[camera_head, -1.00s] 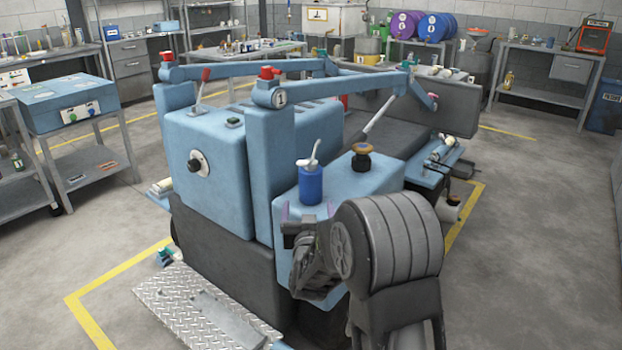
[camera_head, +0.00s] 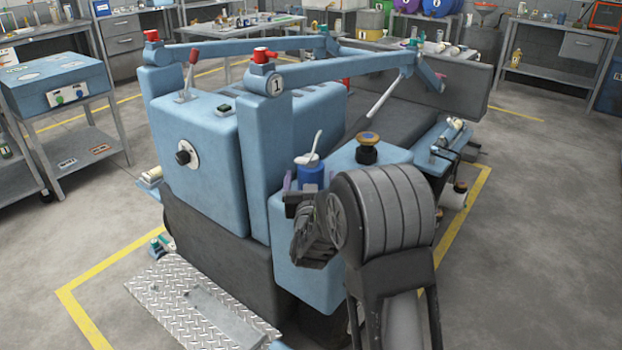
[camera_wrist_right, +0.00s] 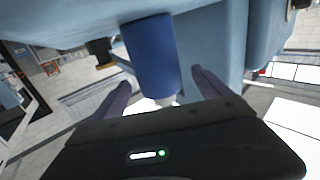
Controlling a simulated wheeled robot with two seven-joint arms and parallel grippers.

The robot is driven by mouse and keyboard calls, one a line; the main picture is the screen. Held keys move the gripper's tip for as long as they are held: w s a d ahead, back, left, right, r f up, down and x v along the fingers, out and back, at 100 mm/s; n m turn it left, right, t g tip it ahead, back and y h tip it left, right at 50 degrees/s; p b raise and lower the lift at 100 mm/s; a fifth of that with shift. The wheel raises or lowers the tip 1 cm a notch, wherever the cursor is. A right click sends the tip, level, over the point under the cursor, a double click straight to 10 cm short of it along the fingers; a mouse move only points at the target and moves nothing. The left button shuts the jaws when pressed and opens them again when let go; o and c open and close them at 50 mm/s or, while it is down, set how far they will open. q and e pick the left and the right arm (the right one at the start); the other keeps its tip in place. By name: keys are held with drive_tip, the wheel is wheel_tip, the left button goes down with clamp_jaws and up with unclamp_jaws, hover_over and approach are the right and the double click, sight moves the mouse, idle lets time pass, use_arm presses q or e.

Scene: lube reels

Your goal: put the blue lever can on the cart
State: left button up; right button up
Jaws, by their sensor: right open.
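The blue lever can (camera_head: 312,177), with a white top and lever, stands upright on the blue machine's front ledge. My right gripper (camera_head: 303,190) is beside it and partly hides its lower part. In the right wrist view the can (camera_wrist_right: 152,55) lies between the two spread purple fingers of the open gripper (camera_wrist_right: 163,90). I cannot tell whether a finger touches it. A grey wheeled cart (camera_head: 92,172) stands at the far left, with a blue box on top and a lower shelf. My left gripper is not in view.
A black knob with a tan top (camera_head: 367,150) stands on the ledge, right of the can. The blue machine (camera_head: 205,150) stands between my gripper and the cart. Grey floor with yellow lines is clear at the right. Workbenches line the back.

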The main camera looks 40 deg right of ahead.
drive_tip(key=shift+x, duration=0.8)
drive_tip(key=shift+p+x, duration=0.35)
drive_tip(key=shift+x, duration=2.3)
drive_tip(key=shift+s+r, duration=0.1)
clamp_jaws()
